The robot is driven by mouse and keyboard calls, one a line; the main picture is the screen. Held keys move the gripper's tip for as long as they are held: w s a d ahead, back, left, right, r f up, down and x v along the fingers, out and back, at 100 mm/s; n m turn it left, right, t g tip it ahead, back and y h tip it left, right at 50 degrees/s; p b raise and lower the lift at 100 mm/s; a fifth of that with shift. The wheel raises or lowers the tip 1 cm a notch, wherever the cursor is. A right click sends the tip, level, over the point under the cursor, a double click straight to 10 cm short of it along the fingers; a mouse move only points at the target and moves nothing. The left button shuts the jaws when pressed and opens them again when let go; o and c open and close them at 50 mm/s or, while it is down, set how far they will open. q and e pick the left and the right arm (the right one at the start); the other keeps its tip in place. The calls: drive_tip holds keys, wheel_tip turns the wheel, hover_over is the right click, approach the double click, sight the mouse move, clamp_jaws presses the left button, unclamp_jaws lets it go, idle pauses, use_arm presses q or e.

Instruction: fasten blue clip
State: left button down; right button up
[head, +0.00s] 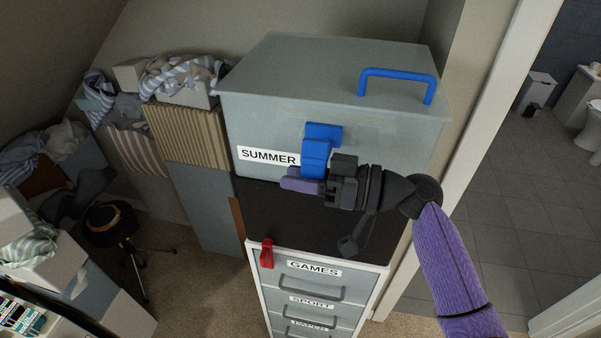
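The blue clip (318,146) is on the front of a pale grey-green box (265,125), just right of its SUMMER label (268,157). Its upper part is at the box's front wall and its lower part hangs down. My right gripper (303,181) comes in from the right, its purple fingers at the clip's lower end. The gripper overlaps that end, so I cannot tell whether it touches or grips the clip. The finger gap is not clear. My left gripper is not in view.
The box has a lid with a blue handle (398,76) and stands on a dark-topped drawer unit (275,215) with a red clip (267,253). Clothes-filled boxes (187,130) and a dark stool (110,222) are at left. A doorway opens at right.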

clamp_jaws()
idle(1.2)
